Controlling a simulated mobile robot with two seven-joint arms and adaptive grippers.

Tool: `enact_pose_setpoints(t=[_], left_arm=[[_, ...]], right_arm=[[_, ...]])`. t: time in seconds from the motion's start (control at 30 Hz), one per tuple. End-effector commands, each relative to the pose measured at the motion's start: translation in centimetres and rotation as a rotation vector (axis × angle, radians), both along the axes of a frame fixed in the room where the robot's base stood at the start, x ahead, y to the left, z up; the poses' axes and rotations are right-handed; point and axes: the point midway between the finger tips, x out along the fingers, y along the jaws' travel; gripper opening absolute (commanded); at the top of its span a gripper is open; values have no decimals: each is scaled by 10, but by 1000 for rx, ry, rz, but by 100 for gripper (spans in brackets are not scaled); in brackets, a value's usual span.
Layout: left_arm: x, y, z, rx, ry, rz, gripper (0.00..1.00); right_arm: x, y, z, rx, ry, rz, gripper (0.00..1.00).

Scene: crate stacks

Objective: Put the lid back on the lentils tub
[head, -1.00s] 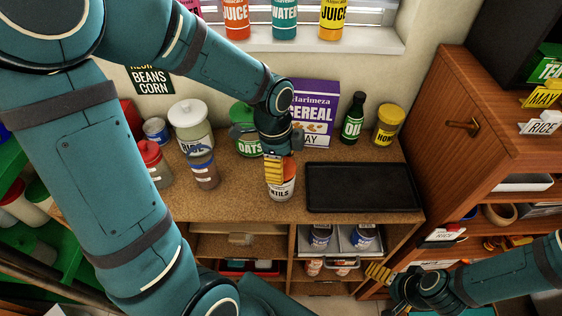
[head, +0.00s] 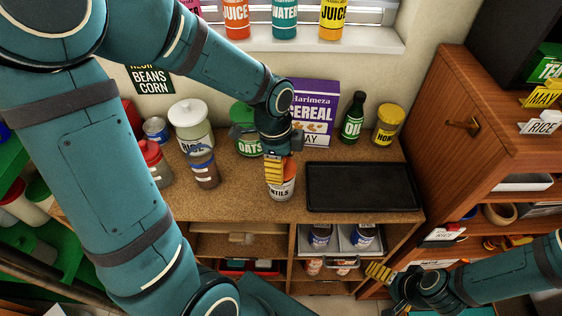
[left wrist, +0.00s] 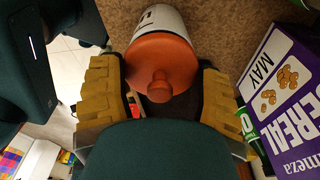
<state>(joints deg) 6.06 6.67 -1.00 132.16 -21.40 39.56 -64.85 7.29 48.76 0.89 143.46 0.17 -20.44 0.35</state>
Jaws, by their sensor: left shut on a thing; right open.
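The lentils tub (head: 281,189) stands upright on the counter, left of the black tray, with its label partly readable. Its orange lid (left wrist: 162,62), with a round knob, shows in the left wrist view at the tub's top. My left gripper (head: 274,170) comes down from above and is shut on the lid, with yellow fingers on either side of it in the left wrist view (left wrist: 160,95). I cannot tell whether the lid is fully seated; the fingers hide part of the rim. My right gripper (head: 380,272) is open and empty, low at the right.
The black tray (head: 362,187) lies right of the tub. Behind stand a cereal box (head: 316,110), an oil bottle (head: 352,120), a honey jar (head: 387,125) and an oats jar (head: 246,145). A brown-filled jar (head: 204,170) stands to the left.

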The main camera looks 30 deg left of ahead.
Motion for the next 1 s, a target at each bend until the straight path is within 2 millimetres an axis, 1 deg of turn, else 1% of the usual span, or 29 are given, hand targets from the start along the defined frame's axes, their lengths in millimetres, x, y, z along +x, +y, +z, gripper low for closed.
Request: enact_pose_setpoints(t=[0.9, 0.93, 1.0], left_arm=[[0, 0, -1, 0, 0, 0, 45], [0, 0, -1, 0, 0, 0, 76], [0, 0, -1, 0, 0, 0, 98]], right_arm=[[0, 0, 1, 0, 0, 0, 100], [0, 0, 1, 0, 0, 0, 100], [0, 0, 1, 0, 0, 0, 100]])
